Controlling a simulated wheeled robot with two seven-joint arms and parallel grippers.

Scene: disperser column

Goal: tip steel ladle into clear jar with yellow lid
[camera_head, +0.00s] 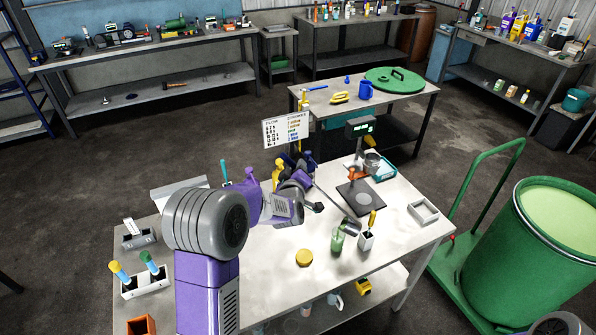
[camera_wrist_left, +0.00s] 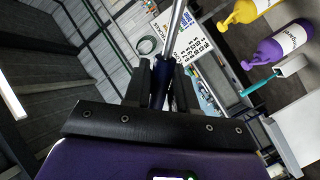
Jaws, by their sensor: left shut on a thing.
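My left gripper (camera_head: 311,196) is over the middle of the table, shut on the steel ladle's dark blue handle. In the left wrist view the handle (camera_wrist_left: 162,82) sits between the two black fingers, with the steel shaft (camera_wrist_left: 175,28) running out beyond. In the head view the ladle's cup (camera_head: 351,228) hangs tilted at the upper right of the clear jar (camera_head: 337,241), close to its mouth. The jar stands upright and open with green content. I cannot tell whether anything runs from the cup. The yellow lid (camera_head: 304,257) lies flat on the table left of the jar.
A white holder (camera_head: 366,241) with a yellow-handled tool stands right beside the jar. A scale (camera_head: 359,198) stands behind, and an empty grey tray (camera_head: 423,212) lies at right. Bottles (camera_head: 279,172) stand behind my gripper. The table's front is mostly clear.

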